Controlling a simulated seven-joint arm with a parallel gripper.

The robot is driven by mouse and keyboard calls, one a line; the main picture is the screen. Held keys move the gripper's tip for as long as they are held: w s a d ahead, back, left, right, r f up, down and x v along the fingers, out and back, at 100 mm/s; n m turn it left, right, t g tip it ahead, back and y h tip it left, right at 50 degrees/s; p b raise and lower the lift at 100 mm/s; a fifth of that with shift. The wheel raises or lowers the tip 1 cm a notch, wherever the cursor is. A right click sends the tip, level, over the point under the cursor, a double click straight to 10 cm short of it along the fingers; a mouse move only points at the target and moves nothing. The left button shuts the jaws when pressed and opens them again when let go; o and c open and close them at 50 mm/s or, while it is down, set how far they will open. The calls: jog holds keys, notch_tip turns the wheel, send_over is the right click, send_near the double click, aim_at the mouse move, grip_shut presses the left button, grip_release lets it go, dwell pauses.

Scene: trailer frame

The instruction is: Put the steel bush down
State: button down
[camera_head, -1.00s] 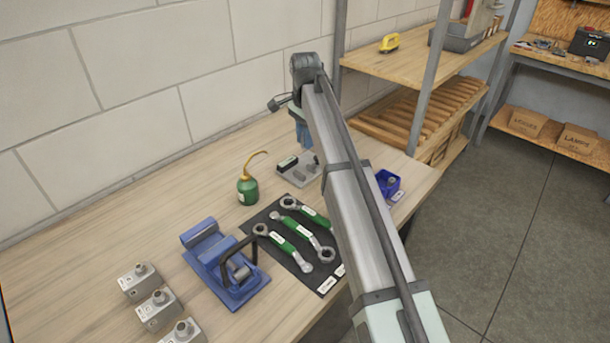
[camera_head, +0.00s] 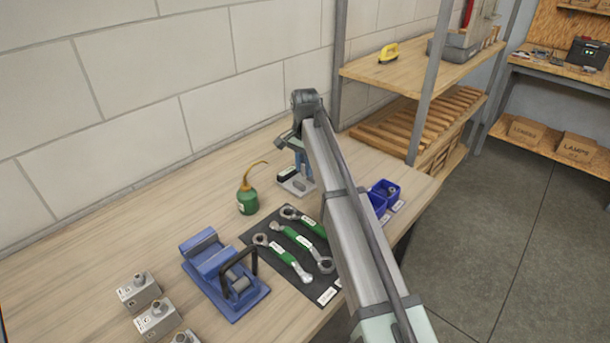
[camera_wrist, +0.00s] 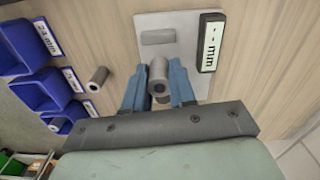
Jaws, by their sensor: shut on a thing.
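My gripper (camera_wrist: 160,88) has blue fingers shut on the steel bush (camera_wrist: 159,72), a short grey hollow cylinder, in the wrist view. The bush is over the light grey gauge plate (camera_wrist: 144,22); whether it touches the plate is unclear. The plate carries a grey block (camera_wrist: 157,37) and a dark-framed display (camera_wrist: 210,42) showing dashes and "mm". In the head view my gripper (camera_head: 301,172) points down at the plate (camera_head: 293,189), and the bush cannot be made out. A second grey cylinder (camera_wrist: 97,76) is on the wood beside the blue bins.
Blue bins (camera_head: 385,189) with labels stand right of the plate, near the table edge. A green oil can (camera_head: 247,199), green-handled wrenches on a dark mat (camera_head: 322,291) and a blue vise (camera_head: 222,272) are nearer. Bare wood lies left of the can.

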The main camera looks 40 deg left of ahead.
jog(key=shift+f, duration=1.7)
jog(key=shift+f, duration=0.1)
jog(key=c, duration=0.9)
grip_release()
notch_tip(320, 180, up, 12)
jog(key=shift+r, duration=0.1)
